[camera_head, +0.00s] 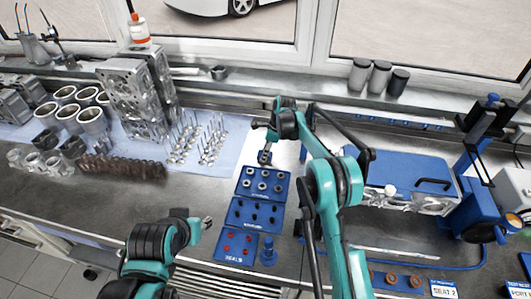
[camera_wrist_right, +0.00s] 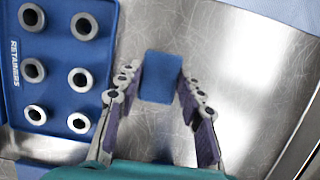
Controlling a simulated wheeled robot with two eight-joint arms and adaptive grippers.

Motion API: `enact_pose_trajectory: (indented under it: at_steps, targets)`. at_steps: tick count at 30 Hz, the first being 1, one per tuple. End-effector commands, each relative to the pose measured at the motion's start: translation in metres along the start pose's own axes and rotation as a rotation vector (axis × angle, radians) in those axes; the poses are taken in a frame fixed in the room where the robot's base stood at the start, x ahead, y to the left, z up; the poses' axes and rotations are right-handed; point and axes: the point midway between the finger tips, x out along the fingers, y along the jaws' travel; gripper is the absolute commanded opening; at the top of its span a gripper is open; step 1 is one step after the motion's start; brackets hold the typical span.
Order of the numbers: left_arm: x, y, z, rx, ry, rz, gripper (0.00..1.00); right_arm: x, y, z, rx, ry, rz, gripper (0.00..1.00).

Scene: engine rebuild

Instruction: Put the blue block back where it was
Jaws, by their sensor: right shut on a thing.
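The blue block (camera_wrist_right: 160,77) is between the two fingers of my right gripper (camera_wrist_right: 160,90) in the right wrist view, above bare metal bench. In the head view my right gripper (camera_head: 265,154) is just behind the blue retainers tray (camera_head: 241,190); the block is small and hard to make out there. The retainers tray also shows at the left of the right wrist view (camera_wrist_right: 55,60), beside the gripper and apart from the block. My left gripper (camera_head: 206,222) is at the lower left of the trays, away from the block; its fingers are too small to read.
More blue trays stand in front, the nearest marked SEALS (camera_head: 222,256), with a blue peg-like part (camera_head: 268,252) beside it. A blue-topped fixture (camera_head: 415,175) is at the right.

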Motion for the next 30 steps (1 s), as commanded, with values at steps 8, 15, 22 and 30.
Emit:
enact_pose_trajectory:
  at_steps: [8, 15, 22, 30]
  targets:
    - [0.002, 0.000, 0.002, 0.000, 0.000, 0.000, 0.40, 0.003, 0.000, -0.001, 0.000, 0.000, 0.000, 0.51]
    - [0.002, 0.000, 0.001, 0.000, 0.000, 0.000, 0.40, 0.003, 0.000, -0.001, 0.000, 0.000, 0.000, 0.58]
    - [-0.002, 0.000, -0.002, 0.000, 0.000, 0.000, 0.40, -0.009, 0.000, 0.000, 0.000, 0.000, 0.000, 0.58]
    - [-0.011, 0.000, -0.008, 0.000, 0.000, 0.000, 0.40, -0.067, 0.000, 0.001, 0.001, 0.000, 0.000, 0.58]
